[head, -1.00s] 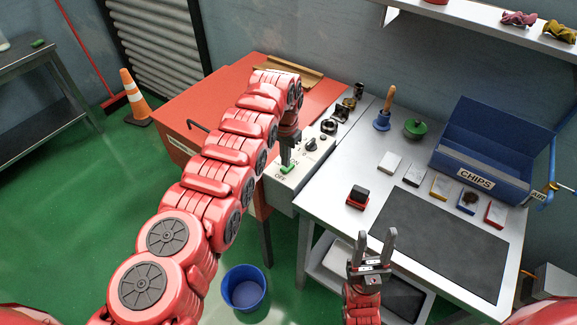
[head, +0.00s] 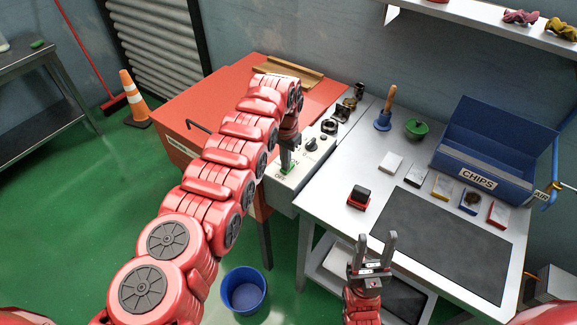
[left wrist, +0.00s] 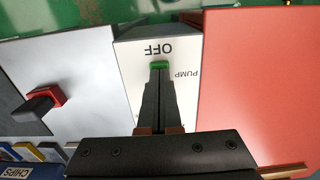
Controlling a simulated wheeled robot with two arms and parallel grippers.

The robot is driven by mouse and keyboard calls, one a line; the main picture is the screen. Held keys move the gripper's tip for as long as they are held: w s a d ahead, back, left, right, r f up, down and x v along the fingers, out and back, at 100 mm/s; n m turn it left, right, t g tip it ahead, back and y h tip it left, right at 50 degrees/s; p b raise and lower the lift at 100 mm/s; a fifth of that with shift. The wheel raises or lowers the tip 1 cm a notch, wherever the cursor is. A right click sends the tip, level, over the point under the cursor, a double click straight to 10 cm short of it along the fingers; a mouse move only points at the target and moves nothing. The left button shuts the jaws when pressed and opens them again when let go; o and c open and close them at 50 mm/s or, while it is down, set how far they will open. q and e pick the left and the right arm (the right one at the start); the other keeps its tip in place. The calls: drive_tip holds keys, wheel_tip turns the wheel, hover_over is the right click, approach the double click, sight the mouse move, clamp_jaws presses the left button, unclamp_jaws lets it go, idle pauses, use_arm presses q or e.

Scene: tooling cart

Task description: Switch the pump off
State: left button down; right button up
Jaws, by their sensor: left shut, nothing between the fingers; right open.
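The pump's control panel (left wrist: 130,65) is a pale box top with the words OFF and PUMP, and it also shows in the head view (head: 300,172). Its green switch (left wrist: 159,64) sits by the OFF label in the left wrist view. My left gripper (left wrist: 158,72) is shut and empty, its fingertips at the switch and partly covering it. I cannot tell whether they press on it. In the head view my left gripper (head: 287,166) points down at the panel. My right gripper (head: 377,239) is open and empty in front of the metal bench.
A dark knob (head: 311,144) stands on the panel behind the switch. The red-topped table (head: 225,90) is to the left and the metal bench (head: 345,175) to the right. A red-and-black block (head: 359,197) lies on the bench. A blue bucket (head: 243,290) stands on the floor.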

use_arm(q)
drive_tip(key=shift+s+f, duration=0.1)
drive_tip(key=shift+f, duration=0.05)
wheel_tip(320, 180, up, 2)
drive_tip(key=shift+r+p, duration=0.15)
drive_tip(key=shift+p, duration=0.7)
drive_tip(key=shift+r+p, duration=0.8)
drive_tip(key=shift+r, duration=1.6)
drive_tip(key=shift+f, duration=0.1)
